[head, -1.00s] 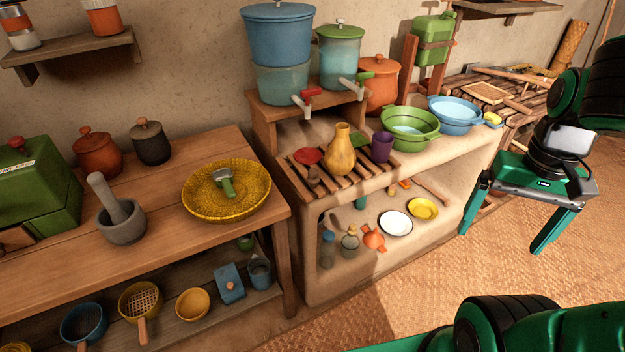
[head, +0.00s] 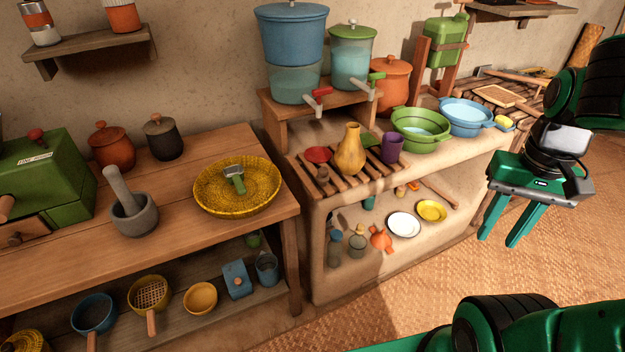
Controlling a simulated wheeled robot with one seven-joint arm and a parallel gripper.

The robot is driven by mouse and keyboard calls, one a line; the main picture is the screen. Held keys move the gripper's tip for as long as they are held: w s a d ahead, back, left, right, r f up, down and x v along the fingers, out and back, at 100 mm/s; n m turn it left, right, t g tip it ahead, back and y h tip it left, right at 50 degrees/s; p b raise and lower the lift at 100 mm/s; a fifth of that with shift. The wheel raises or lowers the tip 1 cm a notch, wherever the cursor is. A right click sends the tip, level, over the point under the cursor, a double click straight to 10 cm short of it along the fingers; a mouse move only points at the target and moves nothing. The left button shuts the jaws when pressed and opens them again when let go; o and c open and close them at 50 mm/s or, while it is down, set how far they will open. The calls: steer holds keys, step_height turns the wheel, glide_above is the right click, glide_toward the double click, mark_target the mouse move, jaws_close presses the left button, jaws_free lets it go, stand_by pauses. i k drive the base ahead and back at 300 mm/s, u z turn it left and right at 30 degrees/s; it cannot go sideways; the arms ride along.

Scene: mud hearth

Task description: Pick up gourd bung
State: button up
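The yellow gourd (head: 350,152) stands upright on the slatted rack of the clay counter. A small brown stub (head: 323,174), which looks like the gourd bung, is on the rack to the gourd's left, in front of a red dish (head: 318,155). It is small and its exact shape is hard to tell. My gripper (head: 498,239) hangs in the air right of the counter, well away from the stub, fingers pointing down. A gap shows between its green fingers, and nothing is between them.
A purple cup (head: 392,148) stands right of the gourd, then a green basin (head: 420,130) and a blue basin (head: 466,117). Water containers (head: 292,50) stand on a raised shelf behind. The wooden table (head: 270,222) is at left. The woven floor (head: 440,270) in front is clear.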

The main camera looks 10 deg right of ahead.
mark_target(322, 177)
steer(key=u, duration=0.15)
steer(key=k, duration=1.15)
steer(key=z, duration=0.7)
steer(key=i, duration=1.5)
